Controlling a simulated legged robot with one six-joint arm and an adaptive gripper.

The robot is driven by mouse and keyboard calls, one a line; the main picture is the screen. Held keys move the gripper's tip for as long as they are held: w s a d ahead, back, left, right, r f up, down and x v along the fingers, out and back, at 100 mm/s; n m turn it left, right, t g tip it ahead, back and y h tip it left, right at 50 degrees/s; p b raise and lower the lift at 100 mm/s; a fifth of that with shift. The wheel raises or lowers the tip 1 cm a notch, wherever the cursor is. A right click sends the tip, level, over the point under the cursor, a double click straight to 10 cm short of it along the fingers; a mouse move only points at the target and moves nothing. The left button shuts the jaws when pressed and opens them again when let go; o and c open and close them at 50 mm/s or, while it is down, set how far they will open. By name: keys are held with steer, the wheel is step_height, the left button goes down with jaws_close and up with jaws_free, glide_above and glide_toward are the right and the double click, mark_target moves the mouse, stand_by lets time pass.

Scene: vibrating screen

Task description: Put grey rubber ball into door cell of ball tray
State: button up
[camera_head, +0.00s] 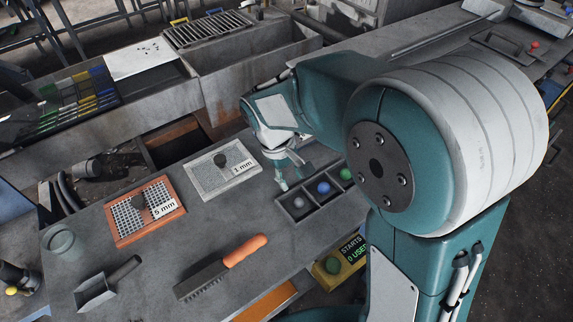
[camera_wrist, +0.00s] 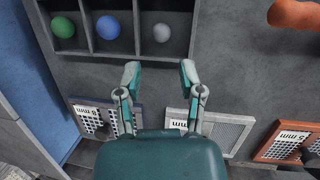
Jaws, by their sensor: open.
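The ball tray (camera_head: 311,212) is a dark box with divided cells; its dividers show in the wrist view (camera_wrist: 137,30). The grey rubber ball (camera_head: 298,203) sits in the cell at its left end, and in the wrist view (camera_wrist: 161,32) it lies just beyond my fingertips. A blue ball (camera_head: 323,188) and a green ball (camera_head: 345,174) sit in cells to its right. My gripper (camera_head: 291,181) is open and empty beside the grey ball's cell, fingers apart in the wrist view (camera_wrist: 159,68). I cannot tell which cell is the door cell.
A 1 mm sieve (camera_head: 223,168) and an orange 5 mm sieve (camera_head: 145,211) lie left of the tray. An orange-handled brush (camera_head: 220,268), a scoop (camera_head: 106,284) and a glass (camera_head: 60,240) are on the bench. My arm hides the area right of the tray.

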steer(key=shift+v, duration=2.05)
steer(key=s+d+r+m+t+y, duration=0.1)
steer(key=s+d+r+m+t, duration=0.2)
steer(key=s+d, duration=0.4)
steer(key=s+d+r+m+t+y, duration=0.2)
steer(key=s+d+r+m+t, duration=0.1)
steer(key=s+d+r, duration=0.3)
steer(key=shift+s+d+r+m+t, duration=0.4)
steer(key=shift+s+d+m, duration=0.15)
steer(key=shift+d+m, duration=0.15)
